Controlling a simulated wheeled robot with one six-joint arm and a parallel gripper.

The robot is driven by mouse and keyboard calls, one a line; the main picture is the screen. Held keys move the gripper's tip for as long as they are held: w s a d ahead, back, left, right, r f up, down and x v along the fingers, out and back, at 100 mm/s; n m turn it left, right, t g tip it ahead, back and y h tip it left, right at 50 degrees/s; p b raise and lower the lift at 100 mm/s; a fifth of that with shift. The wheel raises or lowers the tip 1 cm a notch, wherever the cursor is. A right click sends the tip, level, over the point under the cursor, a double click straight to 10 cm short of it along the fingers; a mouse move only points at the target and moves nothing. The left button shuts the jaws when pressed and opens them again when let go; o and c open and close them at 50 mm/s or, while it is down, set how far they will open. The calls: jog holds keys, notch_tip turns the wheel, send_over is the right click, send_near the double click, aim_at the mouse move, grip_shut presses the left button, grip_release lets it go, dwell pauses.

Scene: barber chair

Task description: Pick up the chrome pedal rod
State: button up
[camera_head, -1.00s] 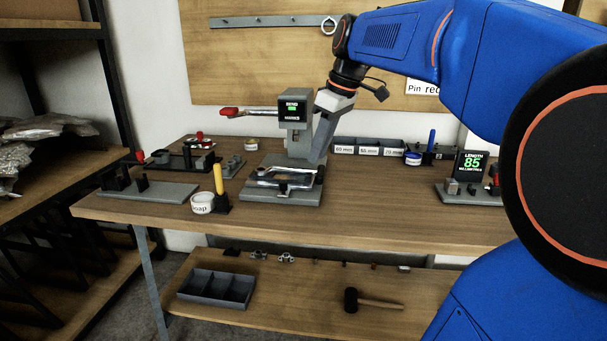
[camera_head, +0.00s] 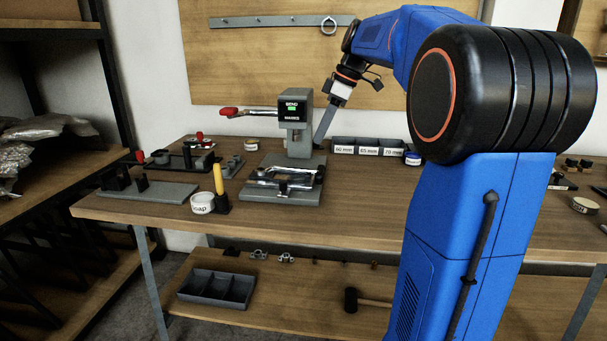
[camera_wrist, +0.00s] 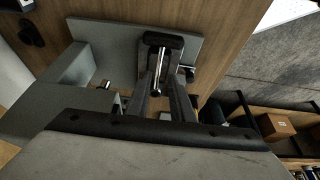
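The chrome pedal rod (camera_head: 270,174) appears as shiny metal lying across the grey base of the bending press (camera_head: 297,118). In the wrist view a bright chrome length (camera_wrist: 160,66), likely this rod, shows between my gripper's fingers, by a black block (camera_wrist: 164,39). My gripper (camera_head: 318,143) points down beside the right side of the press, above its base. In the wrist view my gripper's two grey fingers (camera_wrist: 163,78) stand apart with a gap between them. I cannot see either finger touching the rod.
A red-handled lever (camera_head: 229,112) sticks out left of the press. A soap tin (camera_head: 203,203) and a yellow-handled tool (camera_head: 218,179) stand left of the base. Labelled bins (camera_head: 369,147) stand behind to the right. The bench front (camera_head: 310,228) is clear.

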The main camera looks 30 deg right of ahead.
aim_at(306, 169)
jog(key=x, duration=1.1)
jog(key=shift+w, duration=0.15)
grip_shut()
